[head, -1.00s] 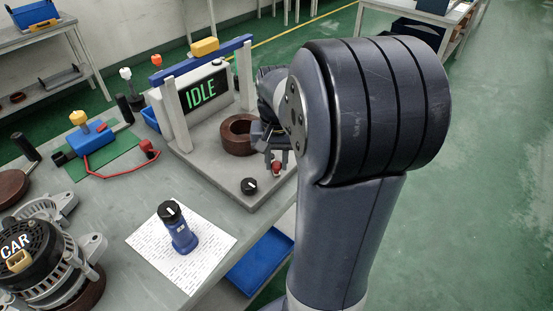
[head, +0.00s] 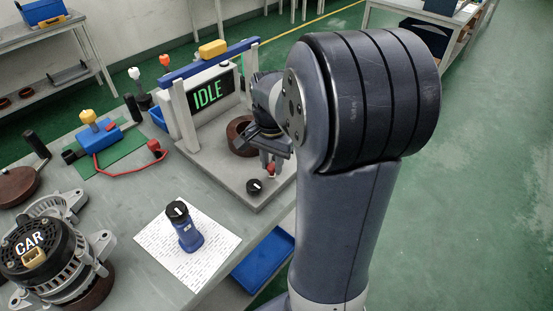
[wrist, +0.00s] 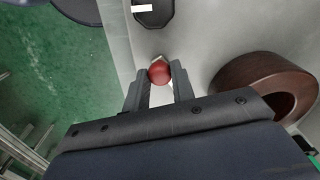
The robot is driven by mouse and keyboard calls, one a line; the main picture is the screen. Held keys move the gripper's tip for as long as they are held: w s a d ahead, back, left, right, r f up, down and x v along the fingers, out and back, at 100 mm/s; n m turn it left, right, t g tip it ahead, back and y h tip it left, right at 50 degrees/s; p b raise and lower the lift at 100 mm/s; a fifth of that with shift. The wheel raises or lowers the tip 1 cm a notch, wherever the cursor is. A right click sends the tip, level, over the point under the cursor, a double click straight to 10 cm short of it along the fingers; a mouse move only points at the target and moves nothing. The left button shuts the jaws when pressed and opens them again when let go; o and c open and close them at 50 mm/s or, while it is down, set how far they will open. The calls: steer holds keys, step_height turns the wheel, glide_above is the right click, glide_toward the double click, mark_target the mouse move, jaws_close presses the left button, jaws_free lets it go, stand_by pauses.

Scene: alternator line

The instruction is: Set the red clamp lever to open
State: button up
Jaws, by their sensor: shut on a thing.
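The red clamp lever shows as a round red knob (head: 271,170) near the right front edge of the grey test stand (head: 225,180). In the wrist view the knob (wrist: 159,73) sits between the fingertips, with a small pale part behind it. My gripper (wrist: 160,78) is shut on this knob. In the head view my gripper (head: 272,163) points down at the stand, partly hidden by my arm. The lever's shaft and pivot are mostly hidden.
A brown ring (head: 238,138) stands on the stand close beside my gripper. A black dial (head: 254,186) is in front of the knob. The display (head: 208,95) reads IDLE. A blue-black tool (head: 184,228) stands on a paper sheet. Open green floor lies right.

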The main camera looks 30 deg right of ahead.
steer(key=shift+w+a+m, duration=0.2)
steer(key=shift+m, duration=0.35)
steer(key=shift+w+a+m, duration=0.15)
steer(key=shift+m, duration=0.4)
steer(key=shift+p, duration=0.3)
steer(key=o, duration=1)
step_height(320, 180, up, 11)
steer(key=shift+f, duration=0.15)
